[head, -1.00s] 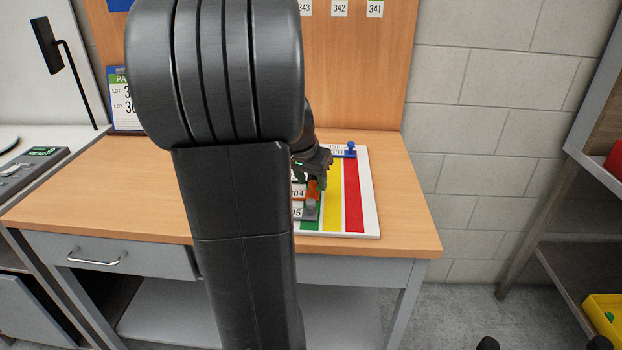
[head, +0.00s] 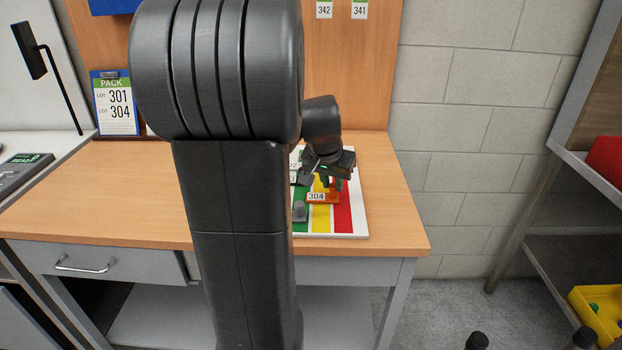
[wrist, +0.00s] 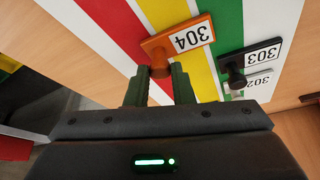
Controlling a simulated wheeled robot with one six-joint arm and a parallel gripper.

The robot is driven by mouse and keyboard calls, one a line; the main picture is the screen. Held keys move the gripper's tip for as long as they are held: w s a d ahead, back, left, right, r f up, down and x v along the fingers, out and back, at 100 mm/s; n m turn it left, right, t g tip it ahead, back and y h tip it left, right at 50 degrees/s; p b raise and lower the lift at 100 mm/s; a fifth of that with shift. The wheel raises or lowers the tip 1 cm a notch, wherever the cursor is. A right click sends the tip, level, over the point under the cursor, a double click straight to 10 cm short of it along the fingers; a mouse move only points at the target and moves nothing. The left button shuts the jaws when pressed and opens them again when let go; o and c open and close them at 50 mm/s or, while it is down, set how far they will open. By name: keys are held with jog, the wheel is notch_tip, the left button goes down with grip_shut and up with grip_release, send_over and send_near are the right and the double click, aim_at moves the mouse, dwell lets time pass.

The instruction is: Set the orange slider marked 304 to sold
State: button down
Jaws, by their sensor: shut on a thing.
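The orange slider marked 304 (head: 322,197) lies on the striped board (head: 362,228). Its label end is over the yellow stripe (head: 320,220) and its knob end reaches the near edge of the red stripe (head: 343,215). In the wrist view the slider (wrist: 185,38) shows its label, and its upright orange knob (wrist: 158,68) sits between the fingertips. My gripper (head: 333,184) is shut on that knob; it also shows in the wrist view (wrist: 158,84). My arm hides the board's left part in the head view.
In the wrist view, black slider 303 (wrist: 248,60) and slider 302 (wrist: 253,84) sit over the green stripe. A grey slider (head: 299,211) is nearest the front. A pack card (head: 115,103) lists lots 301 and 304. The wooden table (head: 395,215) is clear right of the board.

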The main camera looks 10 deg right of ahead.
jog(key=shift+s+d, duration=0.2)
jog(key=shift+d, duration=0.4)
jog(key=shift+s+d, duration=0.15)
jog(key=shift+d, duration=0.45)
jog(key=c, duration=1.6)
grip_release()
jog(key=o, duration=0.3)
jog(key=shift+d, duration=0.2)
jog(key=shift+o, duration=0.2)
jog(key=shift+a, duration=0.1)
jog(key=p+v, duration=0.1)
jog(key=v, duration=1.3)
jog(key=shift+f, duration=0.1)
